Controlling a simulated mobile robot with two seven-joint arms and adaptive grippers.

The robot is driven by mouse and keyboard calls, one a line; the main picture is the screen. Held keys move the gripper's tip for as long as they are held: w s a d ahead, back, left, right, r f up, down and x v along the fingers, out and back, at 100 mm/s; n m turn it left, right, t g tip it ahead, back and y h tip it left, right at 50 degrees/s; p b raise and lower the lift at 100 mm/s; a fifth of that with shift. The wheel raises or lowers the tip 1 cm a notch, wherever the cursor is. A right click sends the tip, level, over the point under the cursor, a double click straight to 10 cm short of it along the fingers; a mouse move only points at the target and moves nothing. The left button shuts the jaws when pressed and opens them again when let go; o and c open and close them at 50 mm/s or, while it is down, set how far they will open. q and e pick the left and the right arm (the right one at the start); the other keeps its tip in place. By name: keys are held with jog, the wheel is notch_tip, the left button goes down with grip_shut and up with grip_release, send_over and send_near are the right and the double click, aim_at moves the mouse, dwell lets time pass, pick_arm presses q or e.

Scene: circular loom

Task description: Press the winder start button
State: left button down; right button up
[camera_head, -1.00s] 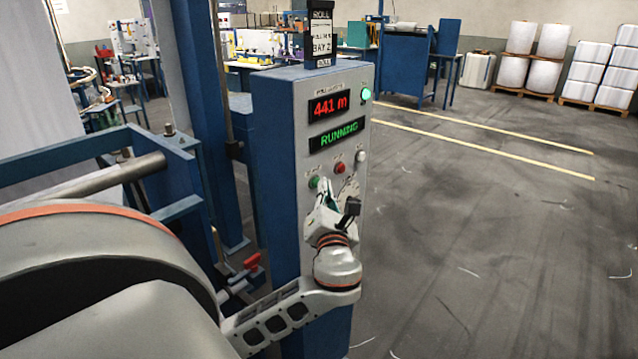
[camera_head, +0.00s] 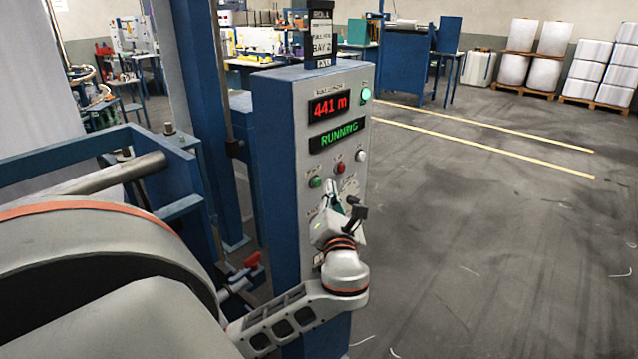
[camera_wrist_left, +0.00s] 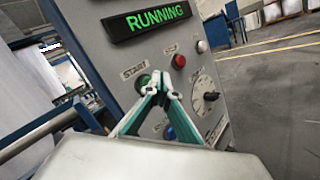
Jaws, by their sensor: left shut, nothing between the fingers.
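The winder control panel (camera_head: 300,150) is a blue post with a grey face. Its green start button (camera_head: 316,182) is at the left of the button row. In the left wrist view the start button (camera_wrist_left: 144,82) shows under a START label, partly behind my fingertips. My left gripper (camera_head: 334,188) is shut and empty, just below and right of the button in the head view. The wrist view shows the fingertips (camera_wrist_left: 160,78) brought together in front of the panel. I cannot tell whether they touch it. My right gripper is not in view.
A red button (camera_head: 340,168), a white button (camera_head: 361,156) and a dial (camera_wrist_left: 205,95) are close by. A blue button (camera_wrist_left: 170,132) lies below my fingers. The displays read 441 m and RUNNING (camera_head: 337,134), and a green lamp (camera_head: 366,94) glows. Floor to the right is open.

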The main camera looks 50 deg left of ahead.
pick_arm(q)
jog(key=d, duration=0.5)
jog(key=shift+w, duration=0.3)
dwell(0.9)
